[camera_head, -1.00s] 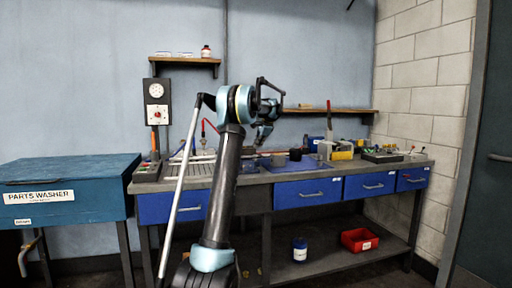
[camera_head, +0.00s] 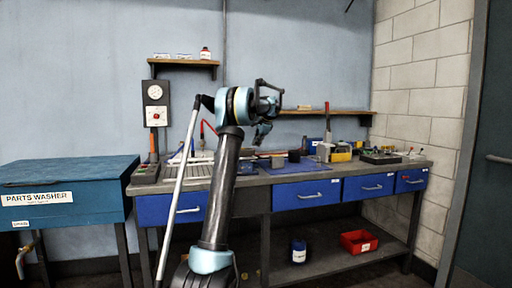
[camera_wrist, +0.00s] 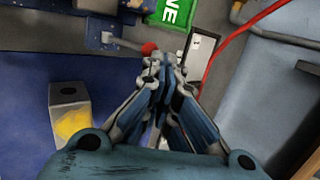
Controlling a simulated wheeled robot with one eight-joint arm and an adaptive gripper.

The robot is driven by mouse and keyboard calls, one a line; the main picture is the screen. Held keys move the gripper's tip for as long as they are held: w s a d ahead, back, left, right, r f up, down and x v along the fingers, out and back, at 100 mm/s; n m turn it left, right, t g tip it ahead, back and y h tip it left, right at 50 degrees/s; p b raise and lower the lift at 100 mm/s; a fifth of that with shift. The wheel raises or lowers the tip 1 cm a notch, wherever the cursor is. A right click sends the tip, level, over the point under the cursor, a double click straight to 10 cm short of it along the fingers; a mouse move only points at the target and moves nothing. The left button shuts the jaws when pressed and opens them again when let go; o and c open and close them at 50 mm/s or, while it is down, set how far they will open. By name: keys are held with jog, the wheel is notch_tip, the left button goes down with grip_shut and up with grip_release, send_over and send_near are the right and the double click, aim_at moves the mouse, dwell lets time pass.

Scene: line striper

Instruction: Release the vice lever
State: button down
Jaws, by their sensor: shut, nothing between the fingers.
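A tall lever with a red upper part (camera_head: 327,108) stands upright by a yellow-and-grey device (camera_head: 341,152) on the right half of the bench. I cannot tell for sure whether this is the vice. In the wrist view, a red ball knob (camera_wrist: 149,48) on a grey rod (camera_wrist: 124,42) shows just behind and left of my fingertips. I cannot tell whether they touch it. My gripper (camera_wrist: 163,62) is shut and empty. In the head view my gripper (camera_head: 262,131) hangs above the middle of the bench, left of the red-topped lever.
In the wrist view, a grey block with a yellow face (camera_wrist: 68,92) is at left, a green label (camera_wrist: 175,12) at top, and a red cable (camera_wrist: 222,48) at right. The bench (camera_head: 225,184) has drawers below. A parts washer (camera_head: 65,180) stands at left.

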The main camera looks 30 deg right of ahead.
jog(key=w+v, duration=0.1)
jog(key=v, duration=1.2)
jog(key=shift+d+r, duration=0.2)
jog(key=shift+r, duration=0.35)
jog(key=shift+s+a, duration=0.1)
jog(key=shift+a, duration=0.05)
jog(key=s+a+f+n+g, duration=0.1)
jog(key=s+a+f+n, duration=0.1)
jog(key=a, duration=0.8)
jog(key=s+a+f+n, duration=0.1)
jog(key=s+a+n, duration=0.2)
jog(key=a, duration=0.7)
jog(key=s+a+f+n+g, duration=0.1)
jog(key=s+a+f+n, duration=0.1)
jog(key=a, duration=0.8)
jog(key=s+a+f+n, duration=0.3)
jog(key=s+a+f, duration=0.2)
jog(key=s+a, duration=0.4)
jog(key=s+a+f+n+g, duration=0.2)
jog(key=s+a+f+n, duration=0.3)
jog(key=s+a+f, duration=0.75)
jog(key=s+a+f+n, duration=0.2)
jog(key=s+f, duration=0.6)
jog(key=f, duration=0.1)
jog(key=s+a+f+n, duration=0.2)
jog(key=s+f+n, duration=0.1)
jog(key=s+f, duration=0.5)
jog(key=shift+s+f, duration=0.2)
jog(key=shift+f, duration=0.25)
